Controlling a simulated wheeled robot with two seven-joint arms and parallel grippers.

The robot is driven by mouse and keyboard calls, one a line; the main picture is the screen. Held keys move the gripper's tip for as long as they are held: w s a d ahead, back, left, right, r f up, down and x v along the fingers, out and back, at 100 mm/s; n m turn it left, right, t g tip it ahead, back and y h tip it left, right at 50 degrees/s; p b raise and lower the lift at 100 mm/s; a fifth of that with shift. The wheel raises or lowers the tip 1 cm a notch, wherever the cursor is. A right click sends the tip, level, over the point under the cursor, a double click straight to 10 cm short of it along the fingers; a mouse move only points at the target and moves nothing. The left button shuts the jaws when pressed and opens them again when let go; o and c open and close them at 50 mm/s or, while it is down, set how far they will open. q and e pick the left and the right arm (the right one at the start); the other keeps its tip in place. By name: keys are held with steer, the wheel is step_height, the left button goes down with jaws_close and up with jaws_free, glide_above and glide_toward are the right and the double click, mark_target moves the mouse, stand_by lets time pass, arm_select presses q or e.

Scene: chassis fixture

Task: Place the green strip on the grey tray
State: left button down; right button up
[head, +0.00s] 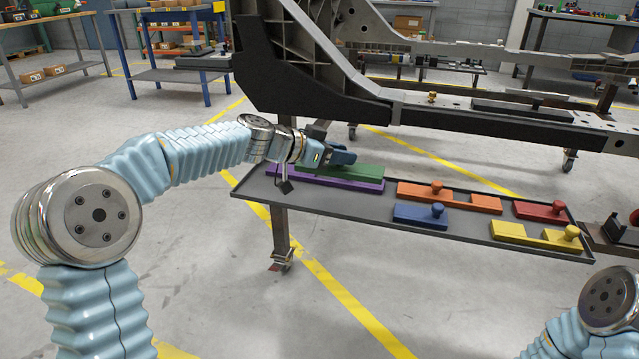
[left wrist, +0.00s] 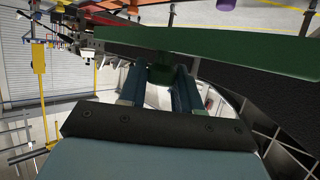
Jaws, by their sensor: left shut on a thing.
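The green strip (head: 355,171) is at the left end of the long grey tray (head: 345,199), just above or behind a purple strip (head: 330,178). I cannot tell whether it touches the purple strip or tray. My right gripper is not in view; only part of my right arm shows at lower right.
The tray also holds an orange strip (head: 450,197), a blue strip (head: 420,216), a red strip (head: 541,211) and a yellow strip (head: 537,236). A large dark chassis frame (head: 310,75) stands close behind the tray. Bare tray shows between the purple and blue strips.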

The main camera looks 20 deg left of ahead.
arm_select(q)
steer(key=a, duration=0.1)
steer(key=w+a+f, duration=0.1)
steer(key=a, duration=0.1)
steer(key=a+f, duration=0.1)
steer(key=a, duration=0.1)
steer(key=shift+w+f, duration=0.1)
steer(key=shift+w, duration=0.25)
steer(key=a+f, duration=0.2)
steer(key=f, duration=0.1)
steer(key=w+a+f, duration=0.1)
steer(key=f, duration=0.1)
steer(key=shift+w+a, duration=0.1)
steer(key=shift+a, duration=0.15)
steer(key=f, duration=0.3)
steer(key=shift+w+a+f, duration=0.1)
steer(key=shift+a+f, duration=0.1)
steer(key=shift+a, duration=0.2)
steer(key=shift+f, duration=0.25)
steer(key=shift+f, duration=0.15)
steer(key=c, duration=0.8)
jaws_free()
steer(key=shift+o, duration=0.2)
